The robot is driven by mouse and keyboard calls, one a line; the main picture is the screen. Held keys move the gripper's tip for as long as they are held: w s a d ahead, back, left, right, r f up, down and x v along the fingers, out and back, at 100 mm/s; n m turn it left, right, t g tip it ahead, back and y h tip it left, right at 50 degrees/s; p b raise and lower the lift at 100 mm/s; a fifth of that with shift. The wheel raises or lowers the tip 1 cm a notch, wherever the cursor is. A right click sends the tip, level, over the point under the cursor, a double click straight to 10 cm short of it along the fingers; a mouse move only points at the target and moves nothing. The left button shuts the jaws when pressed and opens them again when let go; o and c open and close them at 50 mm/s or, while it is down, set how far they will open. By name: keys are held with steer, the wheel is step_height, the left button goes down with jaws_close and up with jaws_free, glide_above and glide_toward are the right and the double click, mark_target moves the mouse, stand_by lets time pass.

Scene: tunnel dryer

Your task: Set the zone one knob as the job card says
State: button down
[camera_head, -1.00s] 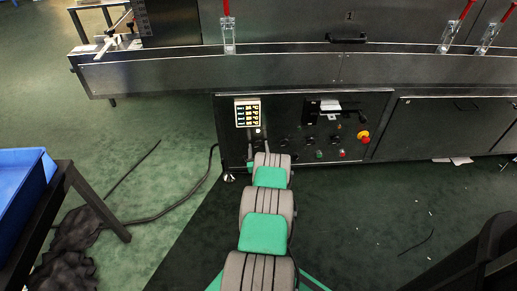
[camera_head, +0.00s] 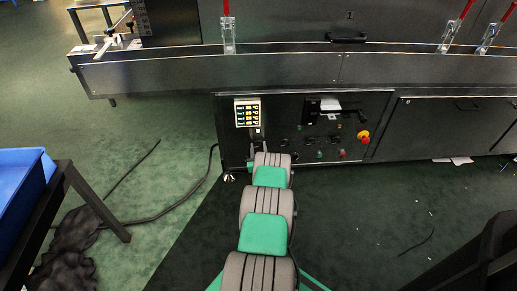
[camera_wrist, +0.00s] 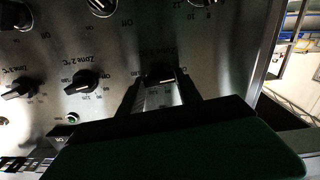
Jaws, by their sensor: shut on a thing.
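The zone one knob (camera_wrist: 160,70) is a dark round knob at the upper middle of the wrist view. My gripper (camera_wrist: 158,84) is shut on it, one finger on each side. Its label is partly hidden and its pointer setting cannot be read. To its left is the Zone 2 knob (camera_wrist: 86,80), black with a pale pointer line and a temperature scale. Beyond it is the Zone 3 knob (camera_wrist: 20,89). In the head view my arm covers most of the gripper in front of the control panel (camera_head: 375,105).
A red emergency button (camera_head: 363,136) sits at the panel's right. More knobs (camera_wrist: 101,5) line the top of the wrist view. A blue bin (camera_head: 25,180) stands on a table at the left; a cable crosses the floor.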

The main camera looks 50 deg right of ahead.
steer(key=m+b, duration=0.4)
steer(key=m, duration=0.3)
steer(key=shift+b, duration=0.4)
steer(key=shift+m, duration=0.3)
steer(key=c, duration=0.8)
jaws_free()
steer(key=shift+s, duration=0.1)
steer(key=p+v, duration=0.2)
steer(key=v, duration=0.5)
steer(key=shift+s+a, duration=0.2)
steer(key=shift+a, duration=0.05)
